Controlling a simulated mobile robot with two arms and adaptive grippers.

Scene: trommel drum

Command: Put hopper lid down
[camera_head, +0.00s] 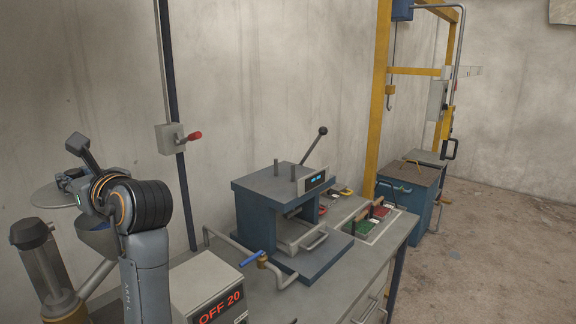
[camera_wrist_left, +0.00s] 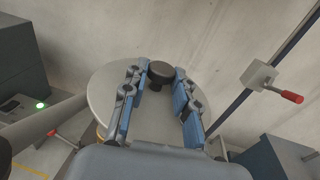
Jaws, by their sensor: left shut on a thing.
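The hopper lid (camera_head: 47,197) is a flat grey disc at the left of the head view. It also fills the middle of the left wrist view (camera_wrist_left: 150,118), with a black round knob (camera_wrist_left: 161,70) on it. My left gripper (camera_head: 74,183) is shut on the lid's knob; in the wrist view its fingers (camera_wrist_left: 161,76) stand on either side of the knob. A blue-grey, funnel-like part (camera_head: 103,240), perhaps the hopper, shows below my gripper, mostly hidden by my arm. I cannot tell whether the lid touches it. My right gripper is in neither view.
A bench (camera_head: 345,276) carries a blue press (camera_head: 280,188) with a lever and a box reading "OFF 20" (camera_head: 213,290). A dark post (camera_head: 178,130) with a red-handled switch (camera_head: 168,138) stands near my arm. A yellow frame (camera_head: 377,100) and open floor are to the right.

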